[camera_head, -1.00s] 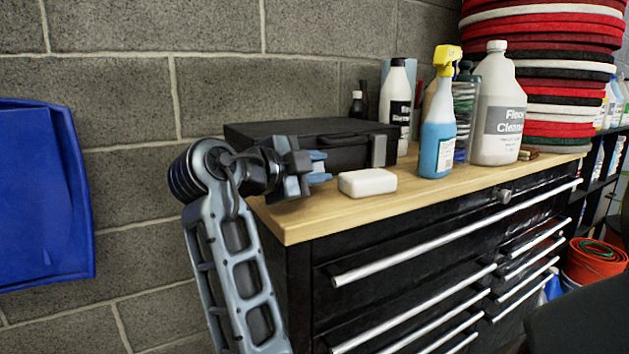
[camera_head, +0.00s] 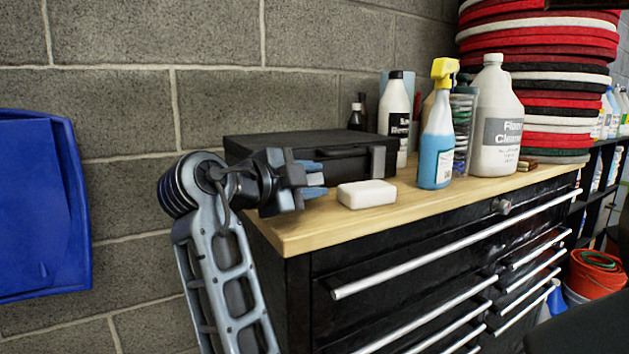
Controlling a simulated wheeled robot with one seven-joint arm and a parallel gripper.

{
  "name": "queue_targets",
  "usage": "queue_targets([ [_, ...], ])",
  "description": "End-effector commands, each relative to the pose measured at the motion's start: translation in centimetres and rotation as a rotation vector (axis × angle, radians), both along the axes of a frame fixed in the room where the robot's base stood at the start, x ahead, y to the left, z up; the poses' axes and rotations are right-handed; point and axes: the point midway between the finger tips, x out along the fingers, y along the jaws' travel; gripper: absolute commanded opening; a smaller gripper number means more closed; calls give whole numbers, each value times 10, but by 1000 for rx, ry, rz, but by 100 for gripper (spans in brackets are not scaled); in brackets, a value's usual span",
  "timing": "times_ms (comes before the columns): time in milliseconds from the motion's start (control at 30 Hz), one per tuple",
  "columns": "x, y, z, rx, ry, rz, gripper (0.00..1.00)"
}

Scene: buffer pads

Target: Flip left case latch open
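The black case (camera_head: 262,141) lies closed on the wooden top of the tool cabinet. A grey latch (camera_head: 378,162) shows at the right end of its front. The left part of the case front is hidden behind my gripper (camera_head: 318,180), so I cannot see the left latch. My gripper is at the left front of the case, its blue-grey fingertips pointing right. The fingers appear a little apart with nothing visible between them. I cannot tell whether they touch the case.
A white block (camera_head: 366,194) lies just right of my fingertips. A blue spray bottle (camera_head: 436,145) and a white jug (camera_head: 495,125) stand further right. Dark and white bottles (camera_head: 394,110) stand behind the case. The wooden top (camera_head: 300,235) is clear in front.

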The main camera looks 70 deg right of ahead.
Motion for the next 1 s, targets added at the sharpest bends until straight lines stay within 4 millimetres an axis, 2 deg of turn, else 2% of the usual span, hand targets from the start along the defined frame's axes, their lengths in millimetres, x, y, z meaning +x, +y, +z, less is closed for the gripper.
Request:
queue_targets([
  [200,12,35,7,0,-1,5,34],
  [400,18,58,11,1,-2,2,34],
  [567,20,64,12,0,-1,2,34],
  [1000,19,64,11,1,-1,2,34],
])
